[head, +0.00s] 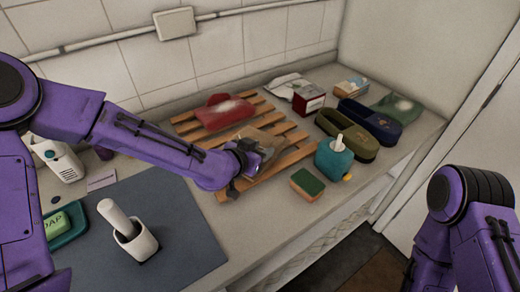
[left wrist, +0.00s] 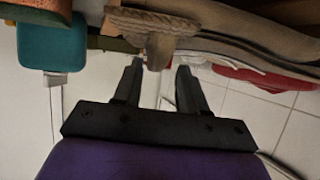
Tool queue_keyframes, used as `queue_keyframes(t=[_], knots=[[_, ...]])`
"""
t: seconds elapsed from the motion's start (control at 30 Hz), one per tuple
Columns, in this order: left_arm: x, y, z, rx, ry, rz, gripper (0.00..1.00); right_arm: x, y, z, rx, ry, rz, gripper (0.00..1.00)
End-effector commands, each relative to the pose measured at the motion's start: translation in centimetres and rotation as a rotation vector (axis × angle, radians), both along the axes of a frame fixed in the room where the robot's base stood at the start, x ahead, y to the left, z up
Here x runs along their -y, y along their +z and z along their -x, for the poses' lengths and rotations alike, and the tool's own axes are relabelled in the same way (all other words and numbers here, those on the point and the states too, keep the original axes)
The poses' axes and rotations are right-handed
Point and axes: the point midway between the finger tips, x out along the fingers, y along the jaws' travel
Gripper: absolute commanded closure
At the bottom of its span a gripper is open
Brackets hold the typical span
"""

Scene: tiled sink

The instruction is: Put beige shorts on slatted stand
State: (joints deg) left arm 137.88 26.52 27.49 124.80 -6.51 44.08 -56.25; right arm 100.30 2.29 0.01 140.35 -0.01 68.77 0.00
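The slatted stand (head: 297,139) is a wooden rack on the counter in the head view. The beige shorts (head: 233,137) lie on its slats, partly hidden by my left gripper and arm. My left gripper (head: 252,160) is low over the stand's front part, at the shorts. In the left wrist view its two fingers (left wrist: 157,75) are apart, with a beige fold of cloth (left wrist: 158,45) by the fingertips and a gap to each finger. My right arm shows at the right of the head view, but its gripper is out of view.
A red garment (head: 225,111) lies on the stand's back left. A teal bottle (head: 333,158), a sponge (head: 307,183), an olive container (head: 347,136) and a dark blue one (head: 370,122) stand to the right. A white brush holder (head: 135,241) is on the grey mat (head: 180,215).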

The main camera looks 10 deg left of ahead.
Motion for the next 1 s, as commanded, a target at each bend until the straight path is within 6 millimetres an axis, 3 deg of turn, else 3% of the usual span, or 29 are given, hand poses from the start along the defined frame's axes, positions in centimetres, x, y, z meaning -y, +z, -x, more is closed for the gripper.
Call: queue_keyframes(t=[0.27, 0.37, 0.63, 0.7, 0.8, 1.0], knots=[[-0.1, 0.3, -0.1, 0.001, -0.001, 0.001, 0.59, 0.0, 0.3, 0.1, -0.002, 0.000, 0.000, 0.39], [-0.7, 1.3, 1.1, 0.001, 0.000, 0.002, 0.59, 0.0, 1.3, 0.0, -0.001, 0.000, 0.000, 0.39], [-3.3, 5.1, 7.5, 0.001, 0.001, 0.002, 0.59, 0.0, 5.1, 0.0, -0.002, 0.000, 0.000, 0.39], [-3.5, 5.5, 8.0, -0.003, 0.001, -0.002, 0.59, 0.0, 7.2, 0.0, -0.002, 0.000, 0.000, 0.39], [-3.9, 5.7, 8.8, -0.002, 0.003, -0.002, 0.59, 0.0, 8.6, 0.0, -0.001, 0.000, 0.000, 0.39], [-4.2, 5.5, 9.6, 0.002, 0.002, 0.001, 0.59, 0.0, 9.6, 0.0, -0.001, 0.000, 0.000, 0.39]])
